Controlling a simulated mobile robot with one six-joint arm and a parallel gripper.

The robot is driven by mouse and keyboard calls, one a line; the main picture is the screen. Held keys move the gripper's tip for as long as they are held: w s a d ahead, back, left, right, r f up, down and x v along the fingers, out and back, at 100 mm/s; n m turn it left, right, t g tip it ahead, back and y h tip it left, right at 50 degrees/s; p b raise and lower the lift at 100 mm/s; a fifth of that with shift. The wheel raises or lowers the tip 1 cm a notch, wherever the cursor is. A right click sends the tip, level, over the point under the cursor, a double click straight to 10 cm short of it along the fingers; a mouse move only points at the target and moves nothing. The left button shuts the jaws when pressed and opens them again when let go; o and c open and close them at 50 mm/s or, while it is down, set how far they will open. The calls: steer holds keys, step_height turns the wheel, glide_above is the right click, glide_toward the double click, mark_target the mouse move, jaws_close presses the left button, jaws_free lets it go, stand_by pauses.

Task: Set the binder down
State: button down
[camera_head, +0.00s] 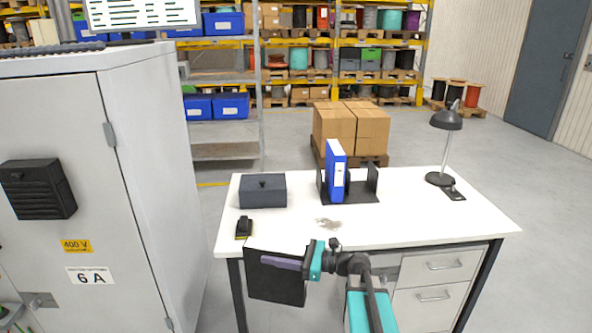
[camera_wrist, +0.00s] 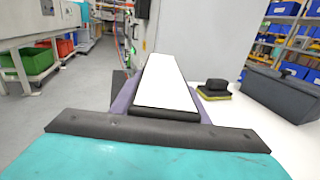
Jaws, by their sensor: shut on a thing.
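A black binder (camera_head: 277,285) is held in my gripper (camera_head: 280,263), at the front left edge of the desk in the head view. A purple finger lies along its near side.
A dark grey box (camera_head: 263,190) and a small black-and-yellow item (camera_head: 244,228) are on the left of the desk. A lamp (camera_head: 440,178) stands at the right. A grey stain (camera_head: 328,224) marks the top. A tall grey cabinet (camera_head: 150,180) is left of the desk.

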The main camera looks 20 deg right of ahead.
steer(key=a+r+p, duration=0.3)
steer(key=r+p, duration=0.5)
steer(key=a+r+p, duration=0.3)
steer(key=r+p, duration=0.6)
steer(key=shift+a+r, duration=0.3)
steer(key=shift+a, duration=0.1)
steer(key=shift+d, duration=0.15)
